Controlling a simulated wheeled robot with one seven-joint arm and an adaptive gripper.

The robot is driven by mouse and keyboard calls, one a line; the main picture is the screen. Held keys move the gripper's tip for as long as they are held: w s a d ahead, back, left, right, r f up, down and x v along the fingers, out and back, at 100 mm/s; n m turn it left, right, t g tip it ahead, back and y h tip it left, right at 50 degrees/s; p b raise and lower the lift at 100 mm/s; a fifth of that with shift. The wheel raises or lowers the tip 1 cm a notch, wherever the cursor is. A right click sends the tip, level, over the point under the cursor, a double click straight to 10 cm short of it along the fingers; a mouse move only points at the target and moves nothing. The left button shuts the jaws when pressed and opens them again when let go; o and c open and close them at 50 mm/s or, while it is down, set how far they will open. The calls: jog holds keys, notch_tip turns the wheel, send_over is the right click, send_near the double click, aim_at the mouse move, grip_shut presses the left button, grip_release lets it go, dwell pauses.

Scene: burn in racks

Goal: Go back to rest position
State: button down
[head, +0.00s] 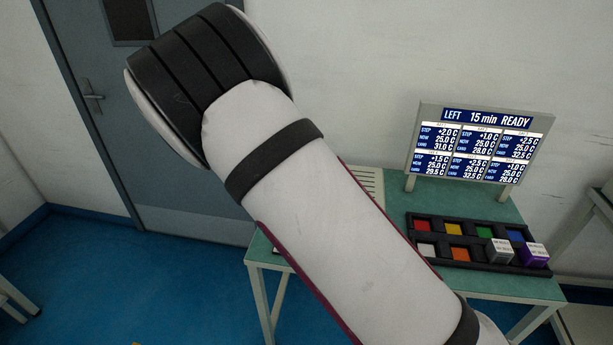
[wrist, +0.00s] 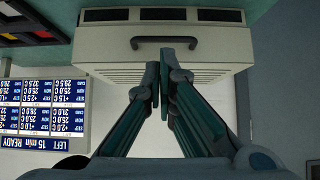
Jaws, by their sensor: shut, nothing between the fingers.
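My gripper (wrist: 158,85) shows in the wrist view with its two fingers together and nothing between them. Beyond its fingertips is a pale vented box (wrist: 110,50) with a dark handle (wrist: 165,42); I cannot tell whether the fingertips touch it. My white and black arm crosses the middle of the head view and hides part of the table. The gripper is not visible in the head view.
A green-topped table (head: 480,208) holds a display board (head: 412,165) reading "LEFT 15 min READY" and a black tray (head: 425,268) with coloured slots. A grey cube (head: 499,252) and a purple cube (head: 535,255) sit in it. A door (head: 100,120) stands at left; blue floor (head: 130,280) is open before it.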

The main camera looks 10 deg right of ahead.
jog(key=s+r+g+y, duration=0.1)
jog(key=s+r, duration=0.3)
jog(key=r, duration=0.3)
jog(key=s+d+r+g+y, duration=0.1)
jog(key=s+r+y, duration=0.15)
jog(key=r, duration=0.45)
jog(key=s+r+g+y, duration=0.1)
jog(key=s+r, duration=0.3)
jog(key=r, duration=0.4)
jog(key=s+d+r+n, duration=0.1)
jog(key=s+d+r, duration=0.2)
jog(key=s, duration=0.6)
jog(key=s+d+r+n+h, duration=0.1)
jog(key=s+d+r+n, duration=0.1)
jog(key=s+r, duration=0.5)
jog(key=shift+s+d+n+g, duration=0.3)
jog(key=shift+s+d+g, duration=0.15)
jog(key=shift+s, duration=0.45)
jog(key=shift+d+r+h, duration=0.15)
jog(key=shift+h, duration=0.1)
